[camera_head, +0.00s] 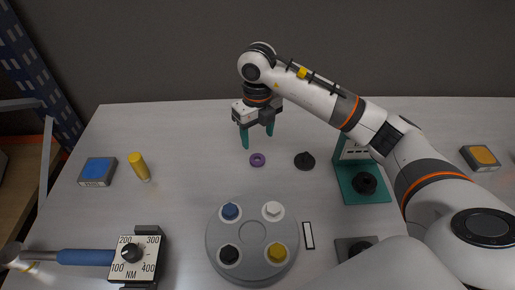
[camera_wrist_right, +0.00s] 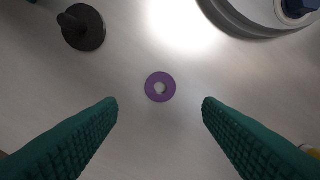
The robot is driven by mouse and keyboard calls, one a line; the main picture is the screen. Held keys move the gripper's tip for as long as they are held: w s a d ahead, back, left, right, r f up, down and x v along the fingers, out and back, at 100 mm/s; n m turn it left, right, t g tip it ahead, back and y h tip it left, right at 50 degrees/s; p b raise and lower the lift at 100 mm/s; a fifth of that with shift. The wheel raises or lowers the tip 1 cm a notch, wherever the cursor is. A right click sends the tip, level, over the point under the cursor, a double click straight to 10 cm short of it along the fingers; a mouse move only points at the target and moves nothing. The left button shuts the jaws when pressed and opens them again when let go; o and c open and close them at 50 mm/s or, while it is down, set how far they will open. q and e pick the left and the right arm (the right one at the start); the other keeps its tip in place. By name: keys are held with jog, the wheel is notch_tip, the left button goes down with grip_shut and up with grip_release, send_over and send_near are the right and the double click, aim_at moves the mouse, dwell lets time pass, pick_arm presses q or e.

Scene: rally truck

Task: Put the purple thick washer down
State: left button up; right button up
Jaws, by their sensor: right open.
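The purple thick washer (camera_head: 257,160) lies flat on the table in the head view. It also shows in the right wrist view (camera_wrist_right: 160,87), with its hole facing up. My right gripper (camera_head: 258,137) has green fingers pointing down and is open and empty. In the head view it is above and behind the washer. In the right wrist view its fingertips (camera_wrist_right: 160,104) are wide apart, one to each side of the washer's position, and do not touch it. My left gripper is not in view.
A black knobbed disc (camera_head: 305,161) lies right of the washer. A round grey holder (camera_head: 220,267) with several coloured pegs stands in front. A green stand (camera_head: 362,195) is at right; a yellow cylinder (camera_head: 139,167) and a blue-topped box (camera_head: 97,172) are at left. Bare table surrounds the washer.

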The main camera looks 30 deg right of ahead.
jog(key=shift+r, duration=2.25)
